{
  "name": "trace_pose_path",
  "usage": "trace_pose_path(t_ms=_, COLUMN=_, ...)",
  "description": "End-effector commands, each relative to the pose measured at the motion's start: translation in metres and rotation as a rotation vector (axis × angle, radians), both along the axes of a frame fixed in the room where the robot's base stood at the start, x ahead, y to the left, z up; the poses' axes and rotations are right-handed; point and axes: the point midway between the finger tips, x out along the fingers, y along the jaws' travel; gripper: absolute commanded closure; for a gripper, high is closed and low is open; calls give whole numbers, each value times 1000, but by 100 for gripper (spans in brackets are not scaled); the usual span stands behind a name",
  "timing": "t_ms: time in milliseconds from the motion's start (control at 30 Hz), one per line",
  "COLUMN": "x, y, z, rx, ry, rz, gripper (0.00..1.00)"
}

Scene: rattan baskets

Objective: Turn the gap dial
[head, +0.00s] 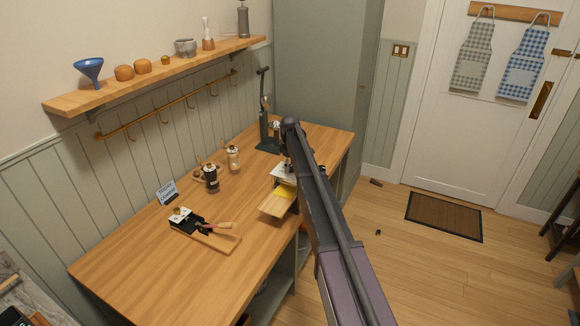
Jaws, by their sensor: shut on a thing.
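A small white-topped machine (283,173) stands near the right edge of the wooden worktop. A yellow sheet (285,192) lies on the wooden board (270,207) at its front. My arm reaches in from the lower right, and my gripper (286,160) is at the top of this machine, shut on a part of it. The arm and gripper cover much of the machine's right side. I cannot make out the gap dial or its setting, and the part between the fingers is too small and hidden to tell.
Two hand grinders (211,178) stand left of the machine. A dark upright lever stand (265,115) is behind. The worktop's front left (130,270) is clear.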

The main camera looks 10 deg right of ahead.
Motion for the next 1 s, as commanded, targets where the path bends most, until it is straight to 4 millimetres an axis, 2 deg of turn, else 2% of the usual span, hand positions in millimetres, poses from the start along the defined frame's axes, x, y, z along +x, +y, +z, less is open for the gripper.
trace_pose_path(t_ms=167, x=-1, y=-1, z=0, rx=-2, ry=3, rz=-2, gripper=89)
trace_pose_path(t_ms=200, x=-1, y=-1, z=0, rx=-2, ry=3, rz=-2, gripper=29)
trace_pose_path(t_ms=267, x=-1, y=-1, z=0, rx=-2, ry=3, rz=-2, gripper=12)
trace_pose_path(t_ms=300, x=-1, y=-1, z=0, rx=-2, ry=3, rz=-2, gripper=7)
trace_pose_path(t_ms=1000, x=0, y=0, z=0, rx=-1, ry=1, rz=-55, gripper=7)
